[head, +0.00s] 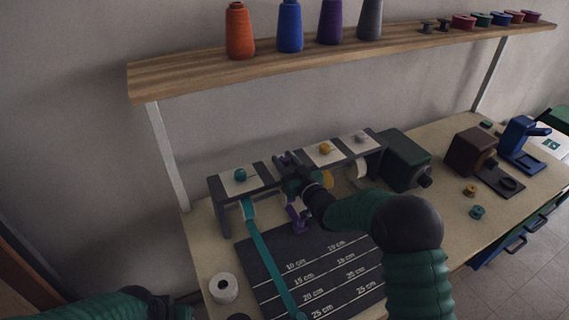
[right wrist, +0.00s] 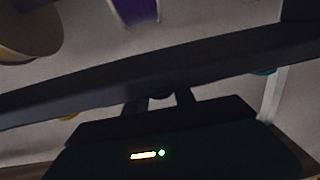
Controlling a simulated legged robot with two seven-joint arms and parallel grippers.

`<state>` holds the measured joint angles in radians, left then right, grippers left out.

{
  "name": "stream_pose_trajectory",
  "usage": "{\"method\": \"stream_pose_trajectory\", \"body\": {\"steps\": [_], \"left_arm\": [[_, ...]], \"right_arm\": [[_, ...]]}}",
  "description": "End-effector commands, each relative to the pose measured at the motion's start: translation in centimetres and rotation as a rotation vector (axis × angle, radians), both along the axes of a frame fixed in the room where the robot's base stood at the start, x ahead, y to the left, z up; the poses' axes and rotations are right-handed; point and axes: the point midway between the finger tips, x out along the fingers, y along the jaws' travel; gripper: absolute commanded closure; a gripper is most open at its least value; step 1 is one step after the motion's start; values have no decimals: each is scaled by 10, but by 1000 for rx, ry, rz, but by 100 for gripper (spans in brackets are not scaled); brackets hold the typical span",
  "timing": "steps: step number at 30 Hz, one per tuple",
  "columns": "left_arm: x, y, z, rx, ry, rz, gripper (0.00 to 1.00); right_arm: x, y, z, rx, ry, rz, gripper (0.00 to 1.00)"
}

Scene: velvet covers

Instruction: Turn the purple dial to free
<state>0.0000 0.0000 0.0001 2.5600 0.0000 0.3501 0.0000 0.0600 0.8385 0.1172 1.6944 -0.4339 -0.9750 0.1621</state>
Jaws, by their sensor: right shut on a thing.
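A dark ribbon rack with white plates (head: 262,182) stands at the back of the table. It bears a teal dial (head: 240,175), a yellow dial (head: 324,149) and a grey dial (head: 360,139). My right gripper (head: 284,160) is at the rack's top between the teal and yellow dials, shut on the purple dial, which it hides. The dial's setting and labels cannot be seen. A purple ribbon end (head: 299,220) hangs below, and a purple roll (right wrist: 135,9) shows in the right wrist view. My left gripper (head: 184,309) is low at left, its jaws unclear.
A teal ribbon (head: 268,258) runs over the dark measuring mat (head: 320,245). A white roll (head: 223,288) stands at the front left. A green box-shaped device (head: 403,160) is right of the rack. A wooden shelf (head: 190,77) with thread cones hangs above.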

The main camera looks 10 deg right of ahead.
Motion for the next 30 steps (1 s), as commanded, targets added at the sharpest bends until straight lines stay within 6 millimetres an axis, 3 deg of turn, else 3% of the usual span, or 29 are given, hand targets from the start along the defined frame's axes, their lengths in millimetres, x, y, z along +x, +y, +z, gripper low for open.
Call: {"method": "stream_pose_trajectory", "body": {"steps": [14, 15, 20, 30], "left_arm": [[0, 0, -1, 0, 0, 0, 57], [0, 0, -1, 0, 0, 0, 57], [0, 0, -1, 0, 0, 0, 57], [0, 0, -2, 0, 0, 0, 57]], "right_arm": [[0, -1, 1, 1, 0, 93, 100], [0, -1, 1, 1, 0, 93, 68], [0, -1, 1, 0, 0, 92, 47], [-3, -2, 0, -1, 2, 92, 47]]}}
